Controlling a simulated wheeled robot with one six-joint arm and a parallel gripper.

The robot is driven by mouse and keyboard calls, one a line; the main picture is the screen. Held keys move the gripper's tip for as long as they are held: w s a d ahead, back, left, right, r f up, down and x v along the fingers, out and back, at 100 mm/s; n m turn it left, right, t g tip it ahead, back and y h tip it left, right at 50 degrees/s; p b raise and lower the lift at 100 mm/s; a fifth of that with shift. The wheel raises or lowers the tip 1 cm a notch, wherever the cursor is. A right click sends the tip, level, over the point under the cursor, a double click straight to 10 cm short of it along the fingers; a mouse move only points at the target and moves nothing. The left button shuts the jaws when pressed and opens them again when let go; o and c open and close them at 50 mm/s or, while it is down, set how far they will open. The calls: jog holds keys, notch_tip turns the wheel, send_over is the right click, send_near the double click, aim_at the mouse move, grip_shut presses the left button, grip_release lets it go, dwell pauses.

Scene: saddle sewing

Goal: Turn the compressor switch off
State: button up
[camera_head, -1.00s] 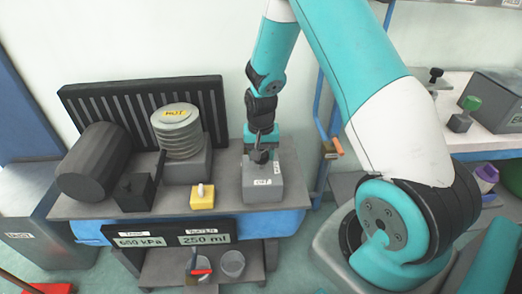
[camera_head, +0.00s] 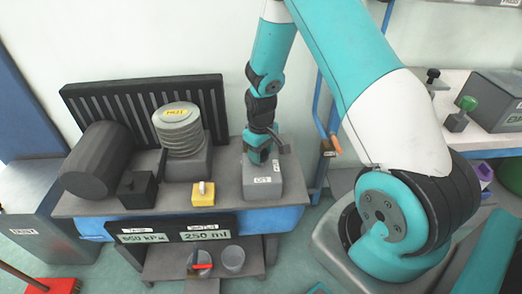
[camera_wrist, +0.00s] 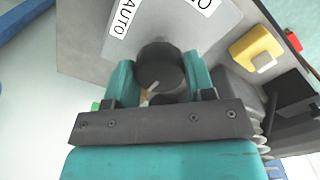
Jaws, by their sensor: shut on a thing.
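The compressor switch is a grey box (camera_head: 262,186) on the bench, with a small white label on its front that seems to read OFF. In the wrist view its grey top plate (camera_wrist: 185,25) carries white labels, one reading AUTO. A round dark knob (camera_wrist: 160,66) stands on the plate. My gripper (camera_wrist: 160,80) has its teal fingers on either side of the knob and is shut on it. In the head view my gripper (camera_head: 257,158) is turned over the box and hides most of the knob.
Left of the box stand a yellow block (camera_head: 203,198), a ribbed grey cylinder (camera_head: 179,133) with a yellow tag and a dark drum (camera_head: 97,163). Display panels (camera_head: 172,236) reading about 650 kPa and 250 ml hang at the bench front.

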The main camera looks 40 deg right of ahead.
jog(key=shift+n, duration=0.3)
jog(key=o, duration=0.9)
notch_tip(320, 180, up, 17)
jog(key=shift+a+r+p, duration=0.1)
jog(key=shift+r+p, duration=0.1)
jog(key=shift+p, duration=0.15)
dwell(0.3)
